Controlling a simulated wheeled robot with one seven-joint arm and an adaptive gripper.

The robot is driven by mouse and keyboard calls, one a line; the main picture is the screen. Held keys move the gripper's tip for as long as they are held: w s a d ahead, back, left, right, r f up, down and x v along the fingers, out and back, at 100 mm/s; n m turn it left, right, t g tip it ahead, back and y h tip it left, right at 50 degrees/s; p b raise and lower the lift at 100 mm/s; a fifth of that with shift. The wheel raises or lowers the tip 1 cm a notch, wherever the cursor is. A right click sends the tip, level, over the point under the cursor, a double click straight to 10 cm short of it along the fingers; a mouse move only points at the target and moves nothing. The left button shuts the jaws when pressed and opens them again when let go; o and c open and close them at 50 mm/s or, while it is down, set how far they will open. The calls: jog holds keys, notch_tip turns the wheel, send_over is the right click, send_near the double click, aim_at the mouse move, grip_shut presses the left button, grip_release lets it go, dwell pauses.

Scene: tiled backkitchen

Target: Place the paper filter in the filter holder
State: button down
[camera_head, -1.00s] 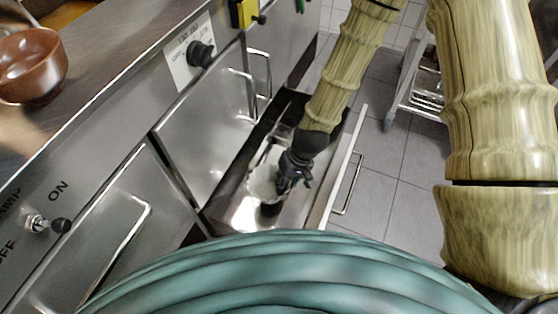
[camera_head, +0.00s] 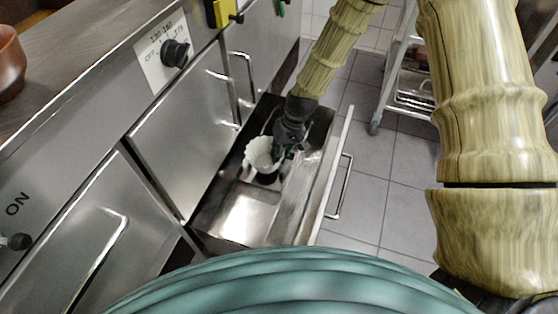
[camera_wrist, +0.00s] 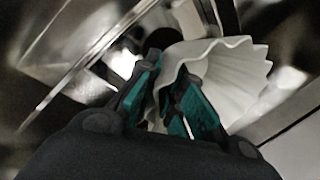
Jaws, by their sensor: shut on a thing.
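The white, fluted paper filter (camera_head: 259,154) is in my gripper (camera_head: 281,152), over the open metal drawer (camera_head: 247,215) in the head view. In the wrist view the filter (camera_wrist: 225,75) flares out to the right of my gripper (camera_wrist: 172,95). The teal-padded fingers are shut on its near wall. A dark round thing (camera_head: 266,178) shows just below the filter in the head view, and a dark shape (camera_wrist: 160,38) shows behind the fingertips in the wrist view. I cannot tell whether either is the filter holder, or whether the filter touches it.
The drawer front (camera_head: 330,185) stands out to the right, with a bar handle. Steel cabinet doors (camera_head: 185,135) and a counter (camera_head: 75,75) are on the left. A brown bowl (camera_head: 8,65) is at the counter's left edge. A white trolley (camera_head: 395,75) stands on the tiled floor behind.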

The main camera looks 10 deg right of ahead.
jog(key=shift+w+d, duration=0.1)
jog(key=shift+w, duration=0.2)
jog(key=shift+f, duration=0.15)
notch_tip(320, 180, down, 3)
jog(key=shift+f+b, duration=0.2)
jog(key=shift+b, duration=0.8)
jog(key=shift+r, duration=0.15)
jog(key=c, duration=1.5)
grip_release()
jog(key=shift+c, duration=0.2)
jog(key=p+v, duration=0.4)
jog(key=v, duration=0.8)
jog(key=shift+p, duration=0.4)
